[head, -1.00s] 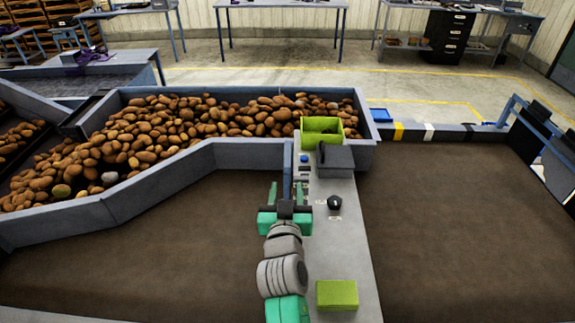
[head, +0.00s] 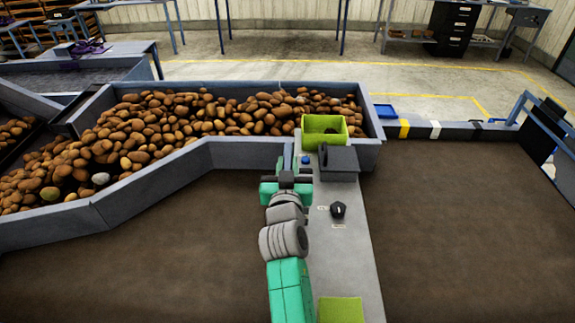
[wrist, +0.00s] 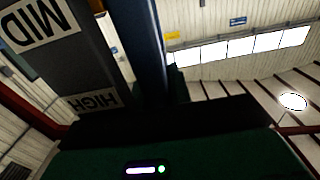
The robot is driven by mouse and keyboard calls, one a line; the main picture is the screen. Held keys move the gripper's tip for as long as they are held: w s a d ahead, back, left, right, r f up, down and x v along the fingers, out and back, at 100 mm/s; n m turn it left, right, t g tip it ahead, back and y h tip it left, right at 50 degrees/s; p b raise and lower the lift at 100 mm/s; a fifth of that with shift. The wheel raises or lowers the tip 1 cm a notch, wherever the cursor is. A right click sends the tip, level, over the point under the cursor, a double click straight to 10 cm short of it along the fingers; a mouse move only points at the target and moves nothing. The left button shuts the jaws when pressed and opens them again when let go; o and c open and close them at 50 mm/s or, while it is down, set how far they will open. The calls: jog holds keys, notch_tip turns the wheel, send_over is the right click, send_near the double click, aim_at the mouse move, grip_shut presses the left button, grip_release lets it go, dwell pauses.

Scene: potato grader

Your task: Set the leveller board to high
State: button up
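In the wrist view a dark grey post carries upside-down labels reading MID (wrist: 38,25) and HIGH (wrist: 92,101). A blue upright bar (wrist: 141,45) stands beside the post and passes behind the dark front of my gripper. I cannot tell which of these parts is the leveller board, or its setting. In the head view my gripper (head: 287,178) is at the left edge of the grey control panel (head: 350,255), just before the potato trough. Its fingertips are hidden or too dark to tell whether they are shut on anything.
Potatoes fill the grey trough (head: 240,88) ahead. On the panel stand a green bin (head: 325,131), a dark box (head: 339,163), a blue button (head: 306,160), a black knob (head: 338,210) and a green block (head: 340,309). Brown belts lie on both sides.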

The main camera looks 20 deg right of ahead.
grip_shut()
jog(key=shift+r+p, duration=1.5)
jog(key=shift+r, duration=1.2)
jog(key=o, duration=0.7)
grip_release()
jog(key=shift+o, duration=0.2)
jog(key=shift+f, duration=0.15)
jog(key=shift+s+a, duration=0.2)
jog(key=shift+s, duration=0.2)
jog(key=v, duration=0.7)
